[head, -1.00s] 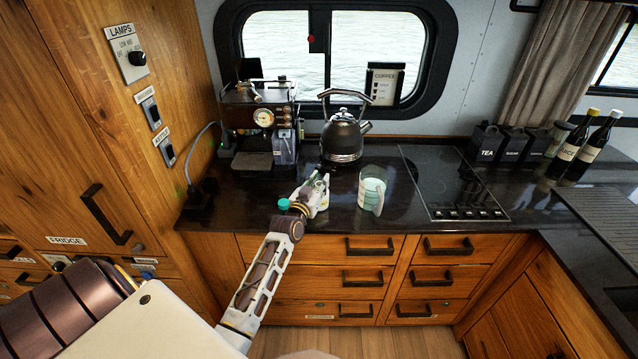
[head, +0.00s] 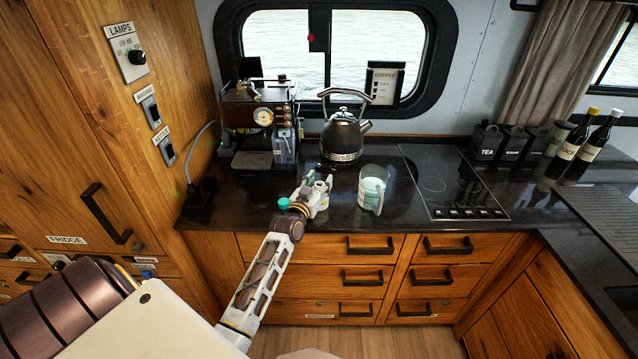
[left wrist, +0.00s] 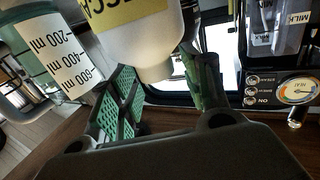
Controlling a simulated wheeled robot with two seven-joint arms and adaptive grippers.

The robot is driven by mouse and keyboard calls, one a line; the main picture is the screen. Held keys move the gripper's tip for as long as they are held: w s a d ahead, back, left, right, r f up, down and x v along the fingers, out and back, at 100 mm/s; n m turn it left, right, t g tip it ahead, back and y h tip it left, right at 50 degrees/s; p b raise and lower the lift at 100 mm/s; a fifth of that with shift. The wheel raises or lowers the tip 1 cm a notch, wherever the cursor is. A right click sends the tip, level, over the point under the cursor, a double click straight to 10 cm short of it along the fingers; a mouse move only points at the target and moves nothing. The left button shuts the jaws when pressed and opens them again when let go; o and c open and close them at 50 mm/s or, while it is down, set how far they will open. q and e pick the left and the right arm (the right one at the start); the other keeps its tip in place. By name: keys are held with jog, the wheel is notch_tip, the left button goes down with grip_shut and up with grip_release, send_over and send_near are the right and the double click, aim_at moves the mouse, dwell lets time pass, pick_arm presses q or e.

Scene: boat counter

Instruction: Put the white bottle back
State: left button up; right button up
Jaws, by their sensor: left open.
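The white bottle (head: 321,197) stands on the dark counter, partly hidden by my left gripper (head: 317,186). In the left wrist view the white bottle (left wrist: 135,40), with a yellow label, sits between the green-padded fingers of my left gripper (left wrist: 165,95). The gripper is open, with a finger on either side of the bottle; whether either finger touches it is hard to tell. My right gripper is not in view.
A measuring jug (head: 372,190) with pale green contents stands close to the right of the bottle. Behind are a kettle (head: 343,138) and a coffee machine (head: 257,120). A black hob (head: 450,182) lies to the right. The counter's front edge is close.

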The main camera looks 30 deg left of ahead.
pick_arm(q)
jog(key=shift+r, duration=0.1)
jog(key=shift+s, duration=0.1)
jog(key=s+d+b, duration=0.1)
jog(key=s+d, duration=0.1)
jog(key=s, duration=0.9)
jog(key=shift+s, duration=0.35)
jog(key=shift+a, duration=0.1)
dwell(0.7)
